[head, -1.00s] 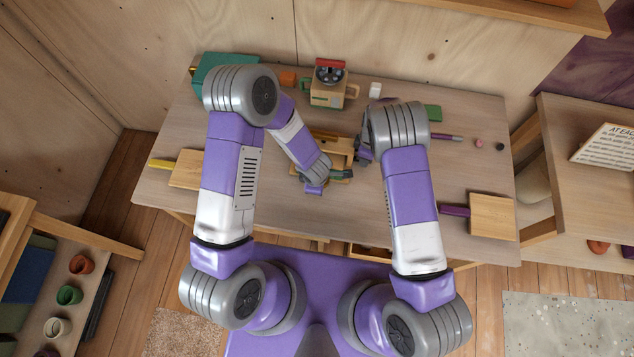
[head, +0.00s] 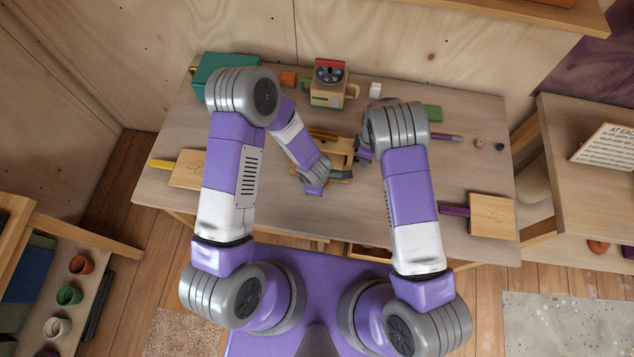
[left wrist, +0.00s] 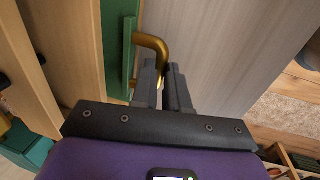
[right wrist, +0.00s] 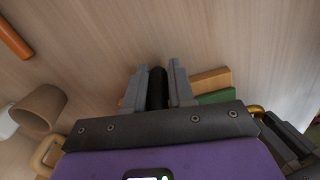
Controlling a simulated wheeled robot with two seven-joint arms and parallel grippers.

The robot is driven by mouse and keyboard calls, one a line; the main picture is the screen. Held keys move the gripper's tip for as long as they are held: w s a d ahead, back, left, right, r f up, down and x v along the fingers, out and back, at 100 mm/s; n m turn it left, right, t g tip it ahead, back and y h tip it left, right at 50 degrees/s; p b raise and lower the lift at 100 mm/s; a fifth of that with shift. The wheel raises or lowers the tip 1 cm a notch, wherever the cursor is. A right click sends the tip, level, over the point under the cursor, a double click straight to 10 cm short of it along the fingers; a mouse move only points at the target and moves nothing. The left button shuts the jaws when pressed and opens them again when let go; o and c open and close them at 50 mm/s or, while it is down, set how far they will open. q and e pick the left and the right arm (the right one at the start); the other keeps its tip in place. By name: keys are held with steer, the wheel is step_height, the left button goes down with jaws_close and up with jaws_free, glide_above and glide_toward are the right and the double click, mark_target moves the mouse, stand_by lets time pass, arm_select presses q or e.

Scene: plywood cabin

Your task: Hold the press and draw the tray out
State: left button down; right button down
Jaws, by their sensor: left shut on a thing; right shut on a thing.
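The wooden press (head: 326,134) stands in the middle of the table, partly hidden by my arms. Its green tray (left wrist: 117,45) shows in the left wrist view beside pale wooden walls, with a bent brass handle (left wrist: 153,43) on its front. My left gripper (left wrist: 166,75) is shut on that handle; in the head view it is at the press's near side (head: 314,189). My right gripper (right wrist: 157,72) is shut on a dark upright bar (right wrist: 157,88), seemingly part of the press. In the right wrist view, wood (right wrist: 211,78) and green (right wrist: 214,96) edges show behind it.
A beige machine with a red top (head: 328,92) stands behind the press, near an orange block (head: 288,78) and a white cup (head: 375,90). Wooden boards lie left (head: 187,168) and right (head: 492,216).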

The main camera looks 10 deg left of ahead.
arm_select(q)
steer(key=shift+s, duration=0.1)
steer(key=s, duration=1.2)
steer(key=c, duration=1.1)
jaws_free()
arm_select(e)
steer(key=c, duration=0.9)
jaws_free()
steer(key=shift+o, duration=0.2)
